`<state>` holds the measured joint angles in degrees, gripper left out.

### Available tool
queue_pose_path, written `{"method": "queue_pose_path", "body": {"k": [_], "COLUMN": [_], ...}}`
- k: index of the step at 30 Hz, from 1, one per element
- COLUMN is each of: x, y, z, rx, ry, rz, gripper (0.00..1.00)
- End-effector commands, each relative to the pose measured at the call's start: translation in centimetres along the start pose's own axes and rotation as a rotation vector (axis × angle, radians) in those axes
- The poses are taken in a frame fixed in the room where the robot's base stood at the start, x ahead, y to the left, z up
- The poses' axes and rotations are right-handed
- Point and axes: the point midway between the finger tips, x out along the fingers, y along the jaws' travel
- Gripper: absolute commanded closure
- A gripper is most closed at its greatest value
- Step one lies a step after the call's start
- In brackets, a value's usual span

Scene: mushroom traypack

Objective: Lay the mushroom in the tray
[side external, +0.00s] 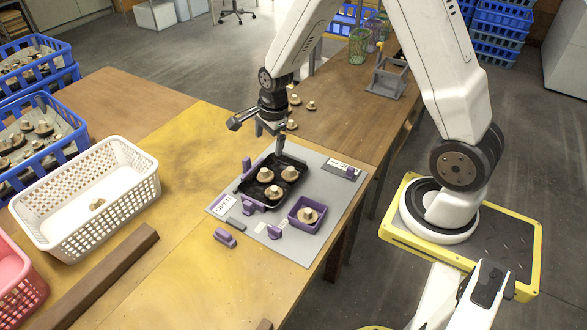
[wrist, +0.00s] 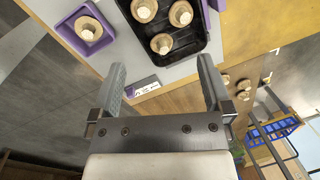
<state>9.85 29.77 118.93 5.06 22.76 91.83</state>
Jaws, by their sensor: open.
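A black tray (side external: 252,190) lies on a grey mat and holds three pale mushrooms (side external: 290,173), spaced apart. Another mushroom (side external: 307,214) stands in a small purple box (side external: 293,221) beside the tray. In the wrist view the tray (wrist: 192,44) is at the top, partly cut off, with its mushrooms (wrist: 161,43), and the purple box (wrist: 76,41) with its mushroom (wrist: 86,27) is at upper left. My gripper (side external: 257,136) is open and above the tray's far end; in the wrist view nothing is between its fingers (wrist: 160,69).
The grey mat (side external: 310,250) carries purple blocks around the tray and a label reading OPEN. Several loose mushrooms (side external: 311,105) lie on the wood behind my gripper. A white basket (side external: 110,215) and blue crates (side external: 75,150) stand left. The yellow tabletop (side external: 180,260) has free room.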

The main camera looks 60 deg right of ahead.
Motion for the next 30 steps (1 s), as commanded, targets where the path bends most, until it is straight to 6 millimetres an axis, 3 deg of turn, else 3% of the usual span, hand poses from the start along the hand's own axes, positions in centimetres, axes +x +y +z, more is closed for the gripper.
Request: {"method": "queue_pose_path", "body": {"k": [15, 30], "x": [-5.2, -8.1], "y": [5.9, 11.8], "z": [2.3, 3.1], "rx": [-0.917, -1.723], "ry": [0.015, 0.054], "rz": [-0.039, -0.065], "gripper": [0.00, 0.00]}}
